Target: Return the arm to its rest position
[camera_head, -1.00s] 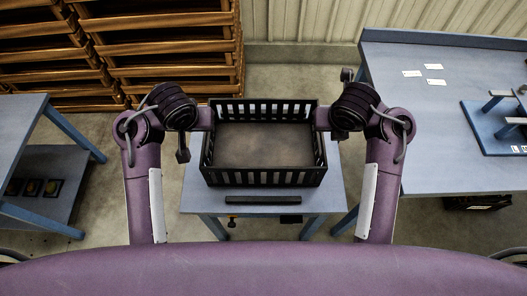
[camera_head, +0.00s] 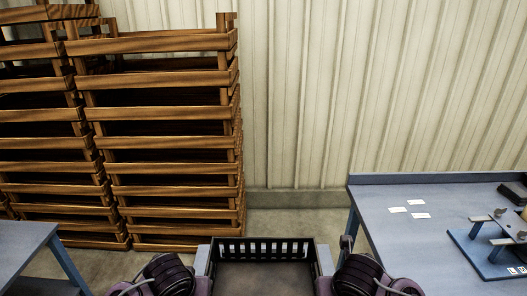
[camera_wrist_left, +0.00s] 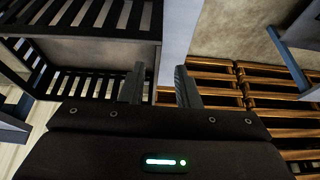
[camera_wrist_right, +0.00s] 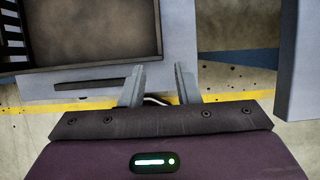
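My left gripper (camera_wrist_left: 159,88) is open in the left wrist view, with a clear gap and nothing between its fingers. My right gripper (camera_wrist_right: 158,86) is also open and empty in the right wrist view. A black slatted crate (camera_head: 262,244) stands between my two arms at the bottom of the head view. It shows at upper left in the left wrist view (camera_wrist_left: 85,45) and the right wrist view (camera_wrist_right: 90,66). Its visible floor is bare. The fingers overlap the crate's edge in the left wrist view; I cannot tell whether they touch it.
The crate sits on a small blue-grey table (camera_wrist_right: 178,50). A blue bench (camera_head: 375,215) with white cards and a fixture stands at right, another table (camera_head: 22,240) at left. Stacked wooden crates (camera_head: 165,130) and a ribbed wall (camera_head: 370,90) are behind.

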